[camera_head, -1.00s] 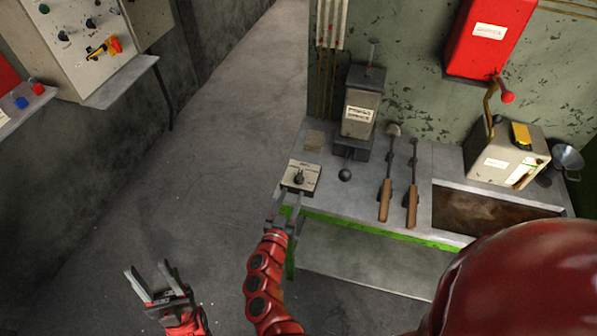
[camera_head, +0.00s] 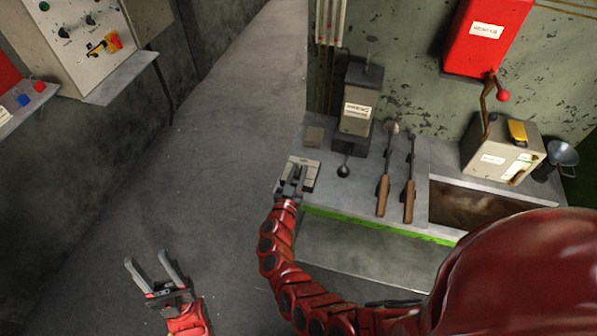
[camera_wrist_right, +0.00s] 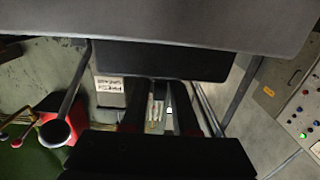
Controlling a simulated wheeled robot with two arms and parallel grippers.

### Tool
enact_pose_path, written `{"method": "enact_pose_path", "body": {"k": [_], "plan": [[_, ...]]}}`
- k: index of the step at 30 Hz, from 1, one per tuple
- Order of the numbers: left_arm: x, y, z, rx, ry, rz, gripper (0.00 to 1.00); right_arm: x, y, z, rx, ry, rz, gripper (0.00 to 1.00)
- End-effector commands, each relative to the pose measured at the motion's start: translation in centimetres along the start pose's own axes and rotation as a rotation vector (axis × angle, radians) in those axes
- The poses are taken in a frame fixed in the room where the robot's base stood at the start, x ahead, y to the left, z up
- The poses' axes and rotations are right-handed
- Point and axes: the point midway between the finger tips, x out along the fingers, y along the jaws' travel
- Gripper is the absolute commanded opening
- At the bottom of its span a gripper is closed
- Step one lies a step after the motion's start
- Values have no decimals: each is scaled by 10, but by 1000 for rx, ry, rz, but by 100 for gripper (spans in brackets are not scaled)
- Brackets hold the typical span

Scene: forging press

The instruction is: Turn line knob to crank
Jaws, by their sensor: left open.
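The knob box (camera_head: 312,172), a pale box, sits at the left end of the workbench. My right gripper (camera_head: 292,180) is over its top, with its fingers pointing away from me. The knob is hidden by the fingers, and I cannot tell whether they touch it. In the right wrist view the two dark fingers of this gripper (camera_wrist_right: 160,112) stand apart, and the knob is not clearly seen between them. My left gripper (camera_head: 153,275) is open and empty above the floor at the lower left.
On the workbench (camera_head: 345,200) stand a labelled grey device (camera_head: 358,105) with a ball-ended lever and two wooden-handled tools (camera_head: 382,195). A red box (camera_head: 487,38) hangs on the back wall. A control cabinet (camera_head: 75,45) is at upper left. The floor between is clear.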

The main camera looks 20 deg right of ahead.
Motion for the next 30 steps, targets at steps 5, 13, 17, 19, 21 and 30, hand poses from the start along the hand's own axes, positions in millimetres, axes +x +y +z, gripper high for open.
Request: {"method": "enact_pose_path", "body": {"k": [5, 13, 17, 19, 21, 30], "plan": [[0, 0, 0, 0, 0, 0, 50, 0, 0, 0, 0, 0, 0, 0], [0, 0, 0, 0, 0, 0, 50, 0, 0, 0, 0, 0, -2, 0], [0, 0, 0, 0, 0, 0, 50, 0, 0, 0, 0, 1, -17, 0], [0, 0, 0, 0, 0, 0, 50, 0, 1, 0, -1, 2, -33, 0], [-1, 0, 0, 0, 0, 0, 50, -1, 1, 1, -2, 0, -61, 0], [-21, 1, 4, 0, 0, 0, 50, 0, 2, 4, -4, 6, -257, 0]]}}
